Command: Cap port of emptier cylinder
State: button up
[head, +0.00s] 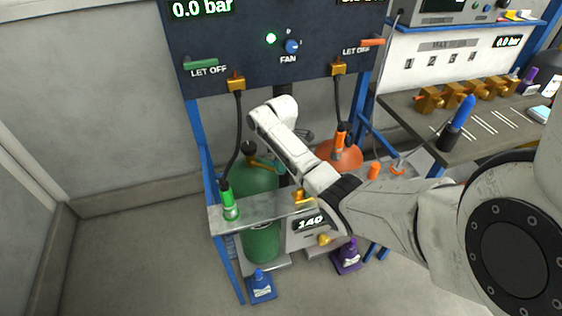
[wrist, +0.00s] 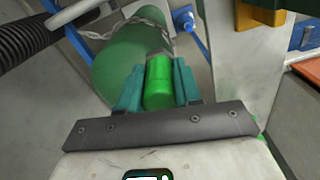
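My gripper (wrist: 158,72) has teal fingers on both sides of a bright green cap (wrist: 158,85) in the wrist view. The large green cylinder (wrist: 128,55) lies beyond the cap there; the cap looks apart from any port, though its far end is hard to judge. In the head view the green cylinder (head: 261,243) stands left under the panel, partly behind my arm, its top near a black knob (head: 248,148). The orange cylinder (head: 340,154) stands right of it. An orange cap (head: 374,171) stands on the shelf. The gripper itself is not clear in the head view.
A green hose connector (head: 229,203) stands at the shelf's left end. Black hoses (head: 238,125) hang from the panel (head: 262,66). A display (head: 310,222) reads 140. The left floor is clear.

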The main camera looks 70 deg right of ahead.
jog(key=o, duration=0.5)
jog(key=shift+r, duration=0.1)
notch_tip(320, 180, up, 11)
jog(key=shift+f, duration=0.2)
dwell(0.9)
